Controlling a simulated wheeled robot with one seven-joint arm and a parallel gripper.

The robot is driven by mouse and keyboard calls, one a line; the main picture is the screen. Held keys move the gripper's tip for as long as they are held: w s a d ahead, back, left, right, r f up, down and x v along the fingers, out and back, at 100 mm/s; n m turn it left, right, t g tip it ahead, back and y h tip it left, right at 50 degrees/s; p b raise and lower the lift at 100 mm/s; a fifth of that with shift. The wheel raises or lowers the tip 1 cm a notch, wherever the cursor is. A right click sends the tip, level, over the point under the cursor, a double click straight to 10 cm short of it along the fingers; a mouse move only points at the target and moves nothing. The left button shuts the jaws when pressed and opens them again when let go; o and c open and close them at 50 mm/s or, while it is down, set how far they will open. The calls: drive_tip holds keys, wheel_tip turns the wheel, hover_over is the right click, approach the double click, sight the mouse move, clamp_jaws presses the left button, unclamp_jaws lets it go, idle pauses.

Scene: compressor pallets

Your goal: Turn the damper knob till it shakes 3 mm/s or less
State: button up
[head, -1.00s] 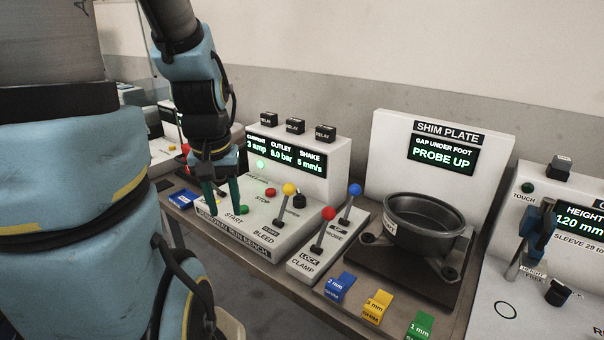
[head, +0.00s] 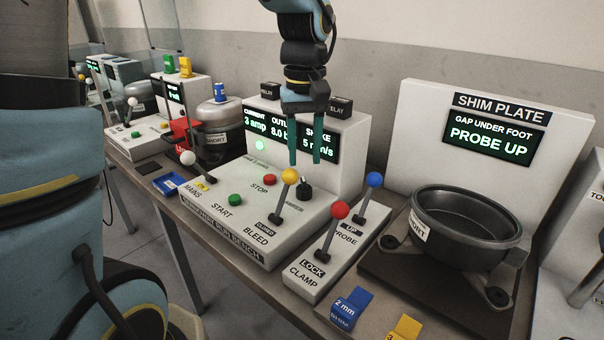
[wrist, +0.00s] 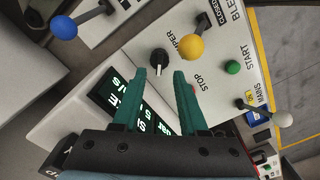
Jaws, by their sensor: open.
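The damper knob (head: 304,188) is a small black knob on the run bench (head: 222,236), right of the yellow bleed lever (head: 289,176). It also shows in the wrist view (wrist: 159,60), ahead of the left fingertip, with a pale pointer line. The bench display (head: 318,144) is partly covered by my gripper; its shake line reads 5 mm/s in the earlier view, and a 5 shows now. My gripper (head: 305,163) is open and empty, its teal fingers pointing down above the knob and apart from it. In the wrist view my gripper (wrist: 164,72) shows both fingers spread.
The yellow lever stands close left of the knob. Red (head: 340,210) and blue (head: 374,180) levers stand to the right. A red stop button (head: 269,180) and green start button (head: 235,200) lie left. The shim plate station (head: 405,115) is farther right.

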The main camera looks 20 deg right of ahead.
sight(305, 183)
drive_tip(key=shift+f, duration=2.75)
drive_tip(key=shift+c, duration=0.4)
clamp_jaws()
